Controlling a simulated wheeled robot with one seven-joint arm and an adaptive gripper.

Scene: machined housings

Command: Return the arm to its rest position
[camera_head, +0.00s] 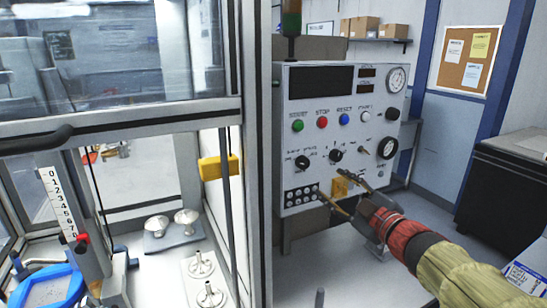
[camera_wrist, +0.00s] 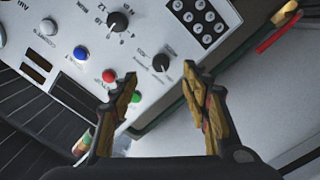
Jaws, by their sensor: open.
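My gripper (camera_head: 342,200) is open and empty in the head view, in front of the lower part of a white control panel (camera_head: 309,100). My arm reaches in from the lower right. In the wrist view the two yellow-brown fingers of my gripper (camera_wrist: 160,85) stand apart with nothing between them. The control panel (camera_wrist: 185,60) lies beyond them, with a black knob (camera_wrist: 160,63) and a red button (camera_wrist: 109,76) close to the fingers in the picture. I cannot tell whether a finger touches the panel.
At the left stands a glazed enclosure with a grey frame (camera_head: 258,150) and a yellow handle block (camera_head: 218,167). Metal parts (camera_head: 187,217) sit inside. A dark cabinet (camera_head: 500,190) stands at the right. Grey floor (camera_head: 425,215) shows between cabinet and panel.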

